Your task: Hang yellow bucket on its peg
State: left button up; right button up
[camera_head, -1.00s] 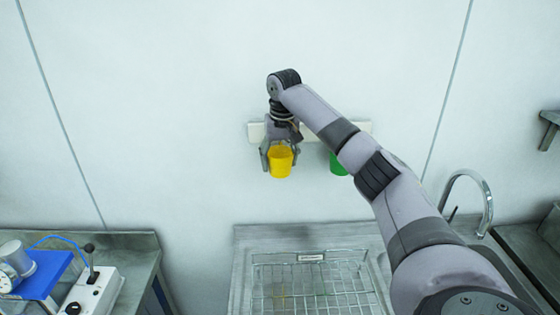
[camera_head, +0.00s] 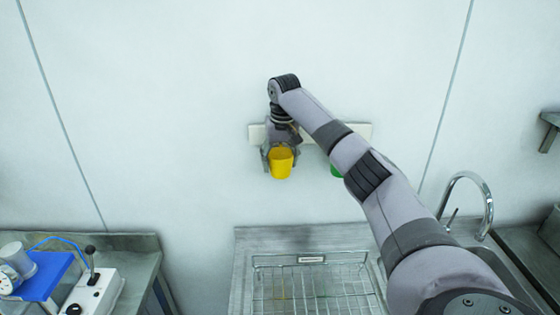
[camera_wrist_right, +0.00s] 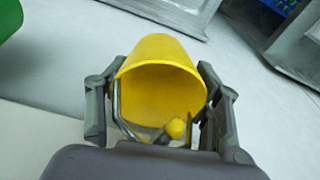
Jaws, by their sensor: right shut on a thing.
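The yellow bucket (camera_head: 281,163) hangs in front of the white peg rail (camera_head: 256,134) on the wall, between the fingers of my right gripper (camera_head: 281,158). In the right wrist view the bucket (camera_wrist_right: 162,65) shows its open mouth toward the camera, with the fingers of my right gripper (camera_wrist_right: 160,110) on both sides of it. A thin metal handle and a yellow ball-like tip (camera_wrist_right: 175,128) show at its mouth. I cannot tell whether that tip is the peg's end or whether the bucket bears on it. My left gripper is not in view.
A green bucket (camera_head: 336,171) is at the rail to the right, partly behind my arm. Below are a wire basket (camera_head: 312,285) on the steel counter and a curved tap (camera_head: 487,205). Blue and white devices (camera_head: 45,275) stand at the left. The wall around the rail is bare.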

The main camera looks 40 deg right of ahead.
jog(key=o, duration=1.4)
jog(key=shift+c, duration=0.2)
jog(key=r, duration=0.4)
jog(key=s+r, duration=0.1)
jog(key=r, duration=0.7)
jog(key=shift+s+a, duration=0.3)
jog(key=shift+a, duration=0.1)
